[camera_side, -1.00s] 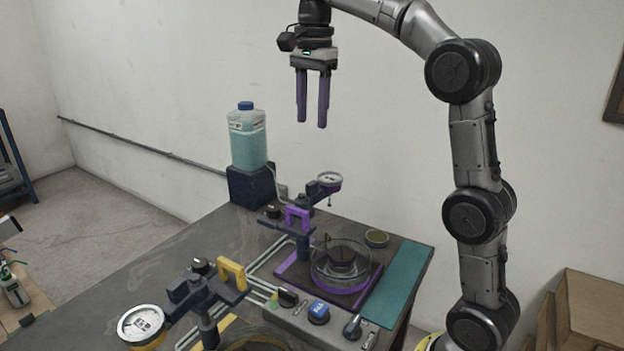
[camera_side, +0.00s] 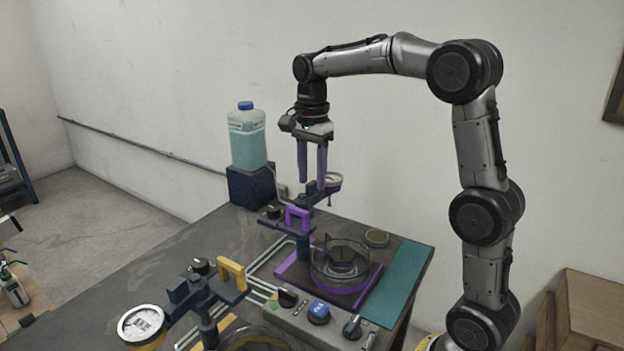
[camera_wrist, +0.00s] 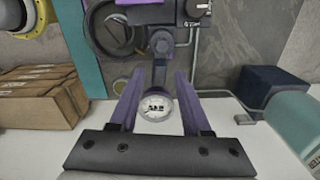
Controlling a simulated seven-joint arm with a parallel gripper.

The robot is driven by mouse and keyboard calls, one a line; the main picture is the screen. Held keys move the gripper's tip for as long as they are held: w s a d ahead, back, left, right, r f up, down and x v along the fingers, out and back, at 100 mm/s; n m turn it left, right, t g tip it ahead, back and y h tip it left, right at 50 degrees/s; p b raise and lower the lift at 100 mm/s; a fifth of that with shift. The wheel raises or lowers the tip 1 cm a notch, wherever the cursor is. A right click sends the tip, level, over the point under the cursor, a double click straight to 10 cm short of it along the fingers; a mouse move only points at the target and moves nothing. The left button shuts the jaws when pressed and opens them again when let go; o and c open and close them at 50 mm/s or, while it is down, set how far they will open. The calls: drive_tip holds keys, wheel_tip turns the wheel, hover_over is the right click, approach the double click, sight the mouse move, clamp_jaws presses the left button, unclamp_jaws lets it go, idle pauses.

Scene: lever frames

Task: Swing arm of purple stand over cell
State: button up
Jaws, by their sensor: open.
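The purple stand (camera_side: 304,243) has a dark swing arm with a purple handle (camera_side: 298,216) and a round gauge (camera_side: 334,179) at its far end. The arm points toward the back, with the gauge off to the side of the glass cell (camera_side: 341,263), not above it. The cell sits on the purple-edged base. My gripper (camera_side: 312,187) is open and empty, pointing down above the stand's arm near the gauge. In the wrist view, the gauge (camera_wrist: 156,107) shows between my two fingers, and the cell (camera_wrist: 108,30) lies at the upper left. Contact is not visible.
A yellow-handled stand (camera_side: 205,305) with its own gauge (camera_side: 142,323) stands at the front left. A control panel (camera_side: 318,322) with knobs and a blue button lies in front of the cell. A jug (camera_side: 247,140) stands on a dark block behind the stand.

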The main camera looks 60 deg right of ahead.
drive_tip(key=shift+f, duration=0.65)
clamp_jaws()
drive_tip(key=shift+r, duration=0.1)
idle(0.9)
